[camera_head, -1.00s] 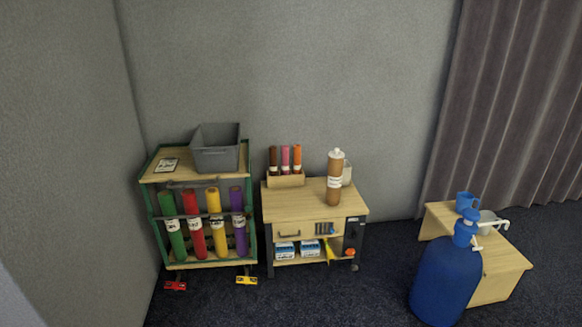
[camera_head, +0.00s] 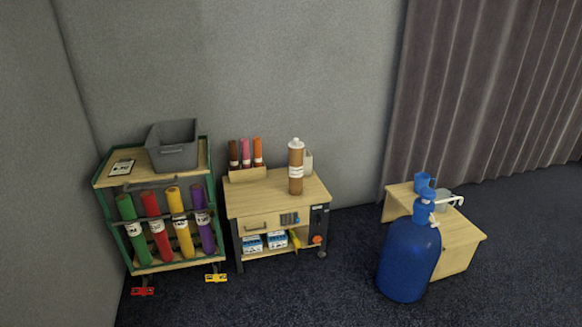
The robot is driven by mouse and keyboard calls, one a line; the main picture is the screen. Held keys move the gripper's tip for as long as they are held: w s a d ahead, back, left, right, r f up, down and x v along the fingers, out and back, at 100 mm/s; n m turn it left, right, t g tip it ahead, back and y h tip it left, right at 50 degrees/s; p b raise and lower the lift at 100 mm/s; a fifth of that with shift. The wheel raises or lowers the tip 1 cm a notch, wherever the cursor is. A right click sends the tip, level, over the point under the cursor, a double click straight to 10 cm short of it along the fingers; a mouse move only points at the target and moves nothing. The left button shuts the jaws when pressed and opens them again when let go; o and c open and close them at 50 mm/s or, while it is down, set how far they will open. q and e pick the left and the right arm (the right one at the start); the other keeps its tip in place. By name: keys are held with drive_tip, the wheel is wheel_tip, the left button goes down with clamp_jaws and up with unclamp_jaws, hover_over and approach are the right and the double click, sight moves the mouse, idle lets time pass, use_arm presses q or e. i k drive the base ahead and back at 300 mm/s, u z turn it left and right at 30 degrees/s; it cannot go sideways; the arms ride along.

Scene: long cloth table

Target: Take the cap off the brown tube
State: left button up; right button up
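The brown tube (camera_head: 296,181) stands upright on the right part of the small wooden cabinet's top. It has a white label band around its middle. Its white cap (camera_head: 296,143) sits on the top end. Neither of my grippers shows in the head view, and no arm is near the tube.
The cabinet (camera_head: 262,202) also bears a wooden holder (camera_head: 247,174) with three coloured tubes. A green-framed cart (camera_head: 196,168) with a grey bin (camera_head: 172,146) and several coloured tubes stands left. A blue bottle (camera_head: 408,260) stands before a low wooden bench (camera_head: 462,247). Dark carpet in front is clear.

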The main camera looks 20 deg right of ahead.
sight(296, 155)
drive_tip(key=u, duration=0.2)
drive_tip(key=i, duration=1.15)
drive_tip(key=z, duration=0.3)
drive_tip(key=i, duration=1.4)
drive_tip(key=z, duration=0.05)
